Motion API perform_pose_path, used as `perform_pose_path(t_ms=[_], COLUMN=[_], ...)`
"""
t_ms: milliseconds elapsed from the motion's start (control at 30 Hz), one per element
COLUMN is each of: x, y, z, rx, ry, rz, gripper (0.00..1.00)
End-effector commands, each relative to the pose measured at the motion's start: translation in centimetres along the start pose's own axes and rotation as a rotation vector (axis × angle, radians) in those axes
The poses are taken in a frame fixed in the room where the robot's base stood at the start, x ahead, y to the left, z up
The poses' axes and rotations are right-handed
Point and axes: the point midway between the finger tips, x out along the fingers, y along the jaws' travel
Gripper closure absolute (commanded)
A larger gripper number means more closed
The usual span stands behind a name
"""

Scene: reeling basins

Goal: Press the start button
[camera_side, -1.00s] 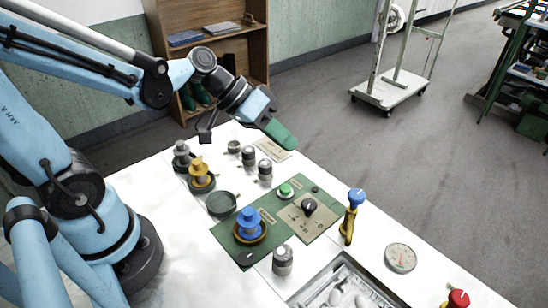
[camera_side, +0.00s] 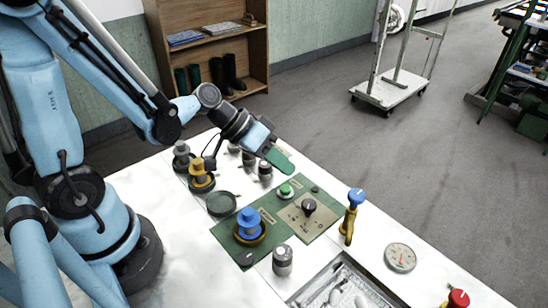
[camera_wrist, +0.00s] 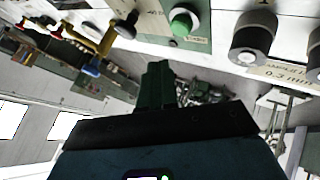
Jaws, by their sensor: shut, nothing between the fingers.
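My gripper (camera_side: 288,168), with green fingers, is shut and empty. It is above the table, just behind the green button and apart from it. In the wrist view the fingers (camera_wrist: 158,72) show below and left of the button. The label by the button is too small to read.
A black knob (camera_side: 309,206) stands right of the button. A blue-topped yellow valve (camera_side: 353,205), a blue-topped spool (camera_side: 249,224), grey cylinders (camera_side: 265,171) and a dial gauge (camera_side: 400,257) stand around. A metal tray (camera_side: 345,283) lies in front.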

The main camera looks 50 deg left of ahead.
Motion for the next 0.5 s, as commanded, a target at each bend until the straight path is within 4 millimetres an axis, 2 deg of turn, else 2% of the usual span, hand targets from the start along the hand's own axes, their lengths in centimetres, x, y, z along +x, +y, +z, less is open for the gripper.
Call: perform_pose_path(t_ms=[200, 500], x=[1.1, 1.6], y=[-0.8, -1.2], z=[0.8, 1.2], rx=[0.000, 0.000], ry=[0.000, 0.000], rz=[0.000, 0.000], gripper=[1.00, 1.00])
